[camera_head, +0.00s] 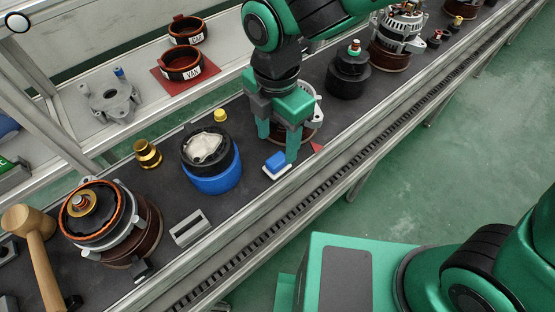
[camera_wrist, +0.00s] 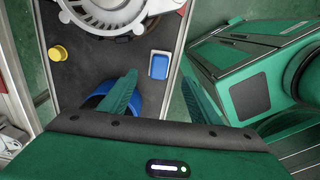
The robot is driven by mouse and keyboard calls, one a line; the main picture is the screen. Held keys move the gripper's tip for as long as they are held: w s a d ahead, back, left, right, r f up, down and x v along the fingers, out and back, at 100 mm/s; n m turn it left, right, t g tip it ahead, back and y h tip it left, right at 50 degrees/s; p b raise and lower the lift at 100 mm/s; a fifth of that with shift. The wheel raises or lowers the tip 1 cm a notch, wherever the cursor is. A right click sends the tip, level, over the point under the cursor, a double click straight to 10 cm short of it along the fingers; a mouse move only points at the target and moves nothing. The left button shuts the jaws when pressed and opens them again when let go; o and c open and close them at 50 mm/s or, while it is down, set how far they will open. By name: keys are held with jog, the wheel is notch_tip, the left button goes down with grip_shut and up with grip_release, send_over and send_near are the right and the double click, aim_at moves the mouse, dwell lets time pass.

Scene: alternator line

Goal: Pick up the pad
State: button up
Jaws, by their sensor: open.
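The pad, a small blue block on a white base (camera_head: 277,163), lies on the dark belt near the belt's front edge. In the wrist view the pad (camera_wrist: 159,65) shows beyond and between my fingertips. My gripper (camera_head: 278,146) points down with its fingers apart and nothing between them that I can see. Its tips are close to the pad in the head view, with one finger just right of it. Whether they touch it I cannot tell. The open fingers also show in the wrist view (camera_wrist: 160,82).
A blue tub with a black rim (camera_head: 212,180) and a yellow cap (camera_head: 220,115) stand left of my gripper. An alternator housing (camera_head: 314,112) is close behind it. A grey block (camera_head: 190,228) lies front left. A metal rail (camera_head: 262,208) edges the belt.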

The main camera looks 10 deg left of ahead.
aim_at(277, 159)
jog(key=shift+w+f, duration=0.15)
jog(key=shift+f, duration=3.95)
jog(key=c, duration=1.1)
